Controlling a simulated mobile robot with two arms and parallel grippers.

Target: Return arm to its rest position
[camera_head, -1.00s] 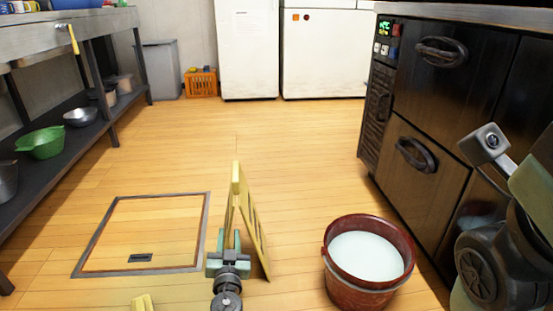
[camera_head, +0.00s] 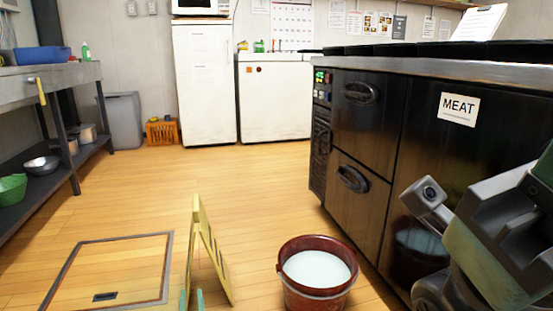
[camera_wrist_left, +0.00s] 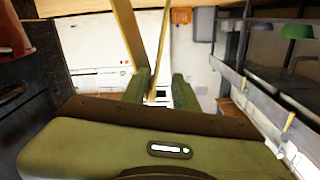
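My left gripper (camera_head: 191,299) shows at the bottom of the head view, only its two pale green fingertips visible. In the left wrist view the fingers (camera_wrist_left: 160,88) stand apart with a gap between them. A folding yellow floor sign (camera_head: 212,255) stands upright on the wooden floor, directly beyond the fingertips. In the left wrist view the yellow panels (camera_wrist_left: 128,30) run down toward the gap between the fingers; no firm grip on them shows. Part of my right arm (camera_head: 500,240) is at the right edge of the head view; its gripper is out of view.
A red bucket (camera_head: 292,294) of whitish liquid stands right of the sign, near the dark cabinet (camera_head: 355,130) with a MEAT label. A floor hatch (camera_head: 168,265) lies to the left. A shelf table (camera_head: 75,72) runs along the left. The middle floor is clear.

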